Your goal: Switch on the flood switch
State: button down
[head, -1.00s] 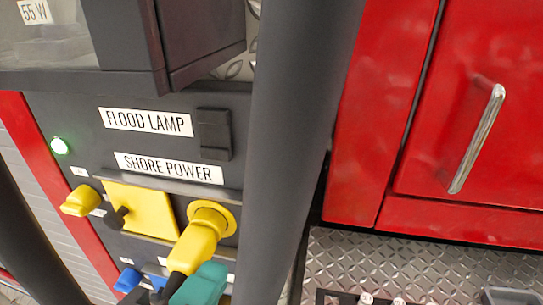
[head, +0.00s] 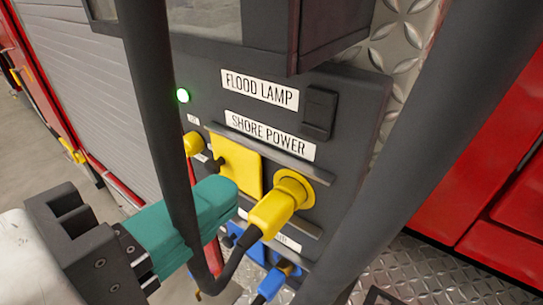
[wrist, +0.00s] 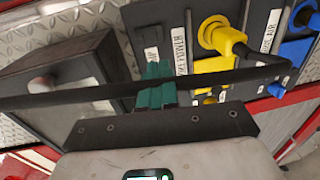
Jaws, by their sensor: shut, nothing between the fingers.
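The flood lamp switch (head: 320,112) is a black rocker on the dark panel, right of the "FLOOD LAMP" label (head: 260,90). A green light (head: 183,95) glows at the panel's upper left. My gripper (head: 228,192) has teal fingers, shut and empty. In the head view it is below and left of the switch, in front of the shore power area. In the wrist view the teal fingers (wrist: 155,85) point toward the panel by the labels.
A yellow plug (head: 272,212) with a black cable sits in the shore power socket beside a yellow cover (head: 236,165). Blue connectors (head: 272,280) are below. A dark cable crosses in front of my gripper. A dark box (wrist: 60,80) juts out beside the panel.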

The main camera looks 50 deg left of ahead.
aim_at(311, 134)
jog(key=p+x, duration=0.2)
jog(key=x, duration=0.9)
jog(key=shift+w+a, duration=0.1)
jog(key=shift+w, duration=0.15)
jog(key=shift+w+a+f, duration=0.1)
jog(key=shift+w+f, duration=0.05)
jog(key=shift+w, duration=0.3)
jog(key=shift+w+f, duration=0.1)
jog(key=shift+f, duration=0.1)
jog(key=shift+w+t, duration=0.1)
jog(key=shift+t, duration=0.2)
jog(key=shift+r, duration=0.15)
